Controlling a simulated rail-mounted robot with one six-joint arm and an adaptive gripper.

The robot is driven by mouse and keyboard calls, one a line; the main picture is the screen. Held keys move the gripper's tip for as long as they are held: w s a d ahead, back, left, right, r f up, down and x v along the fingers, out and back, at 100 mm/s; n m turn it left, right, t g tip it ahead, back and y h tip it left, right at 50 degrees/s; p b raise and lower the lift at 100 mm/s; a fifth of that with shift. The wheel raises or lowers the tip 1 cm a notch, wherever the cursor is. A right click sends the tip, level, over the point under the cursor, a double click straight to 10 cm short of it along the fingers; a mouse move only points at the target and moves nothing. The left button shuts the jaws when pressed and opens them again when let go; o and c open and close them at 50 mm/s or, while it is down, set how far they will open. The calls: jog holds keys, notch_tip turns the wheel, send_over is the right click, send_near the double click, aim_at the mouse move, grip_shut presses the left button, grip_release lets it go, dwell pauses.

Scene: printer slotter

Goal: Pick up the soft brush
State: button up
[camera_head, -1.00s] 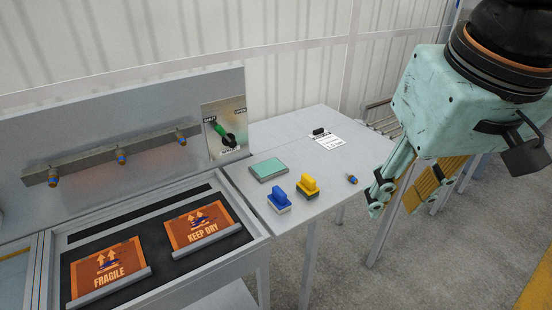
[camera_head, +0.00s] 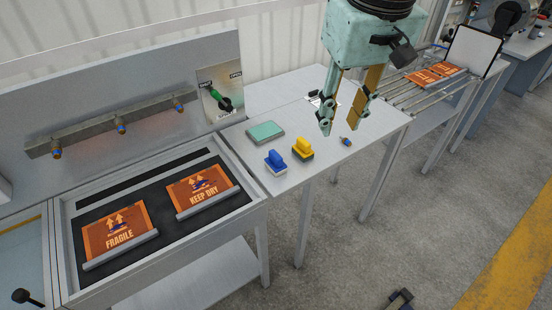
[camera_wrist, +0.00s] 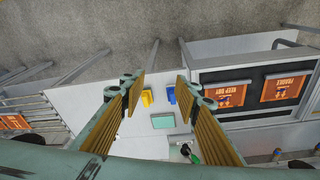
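Two handled brushes stand on the grey side table (camera_head: 310,172). One is blue (camera_head: 275,160) with a pale base, the other yellow (camera_head: 302,148) with a dark base. I cannot tell by look which is the soft one. In the wrist view the yellow brush (camera_wrist: 147,97) and the blue brush (camera_wrist: 171,95) show beyond and between my fingers. My gripper (camera_head: 346,114) is open and empty, above the table to the right of the brushes and apart from them. It also shows open in the wrist view (camera_wrist: 158,92).
A green pad (camera_head: 265,132) lies behind the brushes; a small blue-and-orange nozzle (camera_head: 346,141) lies right of them. At left is a tray with two orange stencil plates (camera_head: 200,192). A panel with a green lever (camera_head: 219,99) stands behind. A roller rack (camera_head: 420,92) is at right.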

jog(key=w+a+f+n+g+p, duration=0.1)
jog(key=w+a+f+p, duration=0.2)
jog(key=w, duration=0.3)
jog(key=w+a+f+n+p, duration=0.1)
jog(key=w+a+f+p, duration=0.15)
jog(key=w, duration=0.35)
jog(key=n+g+p, duration=0.1)
jog(key=n+p, duration=0.1)
jog(key=p, duration=0.2)
send_over(276, 154)
notch_tip(276, 154, down, 11)
jog(key=shift+s+a, duration=0.2)
jog(key=shift+s, duration=0.2)
jog(key=shift+f, duration=0.1)
jog(key=shift+f, duration=4.15)
jog(key=shift+f, duration=0.15)
jog(key=shift+w+d+f, duration=0.1)
jog(key=shift+w+f, duration=0.05)
jog(key=shift+f, duration=1.1)
jog(key=shift+w+d+f, duration=0.1)
jog(key=shift+w+f, duration=0.05)
jog(key=shift+f, duration=1.1)
jog(key=shift+c, duration=0.4)
